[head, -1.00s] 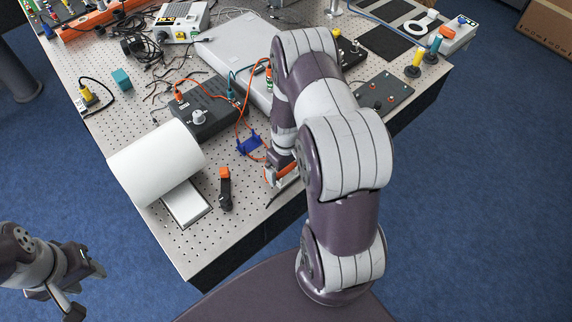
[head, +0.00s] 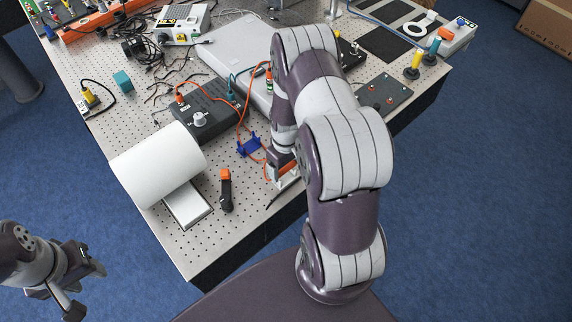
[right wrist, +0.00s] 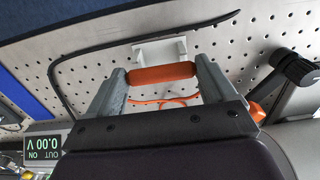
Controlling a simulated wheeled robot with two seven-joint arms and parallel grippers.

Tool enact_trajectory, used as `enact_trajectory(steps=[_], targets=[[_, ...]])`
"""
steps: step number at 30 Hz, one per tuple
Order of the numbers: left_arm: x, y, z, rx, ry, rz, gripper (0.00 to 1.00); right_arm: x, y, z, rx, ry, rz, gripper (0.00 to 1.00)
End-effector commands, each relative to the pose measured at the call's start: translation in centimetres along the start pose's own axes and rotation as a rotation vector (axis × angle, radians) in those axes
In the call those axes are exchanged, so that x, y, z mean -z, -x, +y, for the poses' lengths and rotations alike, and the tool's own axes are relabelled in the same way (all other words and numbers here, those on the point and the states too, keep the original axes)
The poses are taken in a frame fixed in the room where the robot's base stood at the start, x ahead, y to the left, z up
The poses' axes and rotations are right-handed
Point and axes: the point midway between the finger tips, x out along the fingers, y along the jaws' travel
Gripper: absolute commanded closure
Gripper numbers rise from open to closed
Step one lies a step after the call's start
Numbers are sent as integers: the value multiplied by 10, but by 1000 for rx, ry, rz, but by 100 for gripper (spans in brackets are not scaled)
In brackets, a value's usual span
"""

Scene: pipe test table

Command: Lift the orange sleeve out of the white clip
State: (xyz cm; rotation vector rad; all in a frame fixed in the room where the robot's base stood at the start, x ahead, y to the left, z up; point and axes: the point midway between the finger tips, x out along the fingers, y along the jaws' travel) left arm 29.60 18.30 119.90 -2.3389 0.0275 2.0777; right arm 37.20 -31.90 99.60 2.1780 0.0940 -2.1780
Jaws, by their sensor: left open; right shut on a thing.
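The orange sleeve (right wrist: 162,73) lies crosswise between the two fingertips of my right gripper (right wrist: 161,76) in the right wrist view. The gripper is shut on it, one finger at each end. The white clip (right wrist: 160,48) shows just behind the sleeve, partly covered by it. I cannot tell whether sleeve and clip still touch. In the head view, the clip (head: 289,183) is a small white piece near the table's front edge, and my right arm hides much of the gripper there. My left gripper (head: 88,289) is open and empty, off the table at lower left.
An orange-and-black tool (head: 226,190), a white roll (head: 157,163) and a blue holder (head: 249,145) stand left of my right gripper. A black box (head: 205,106) with an orange lead lies behind. A black cable (right wrist: 56,75) curves around the clip on the perforated table.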

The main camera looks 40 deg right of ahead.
Motion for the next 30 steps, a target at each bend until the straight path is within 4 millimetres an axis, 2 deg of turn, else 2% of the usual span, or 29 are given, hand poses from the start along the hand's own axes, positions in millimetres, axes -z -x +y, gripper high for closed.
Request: enact_trajectory(steps=[10,23,30], targets=[[2,14,0,0,0,0,57,0,16,0,0,0,0,45],[2,16,0,0,0,0,57,0,19,0,0,0,1,45],[4,32,0,0,0,0,57,0,38,0,-1,0,1,45]])
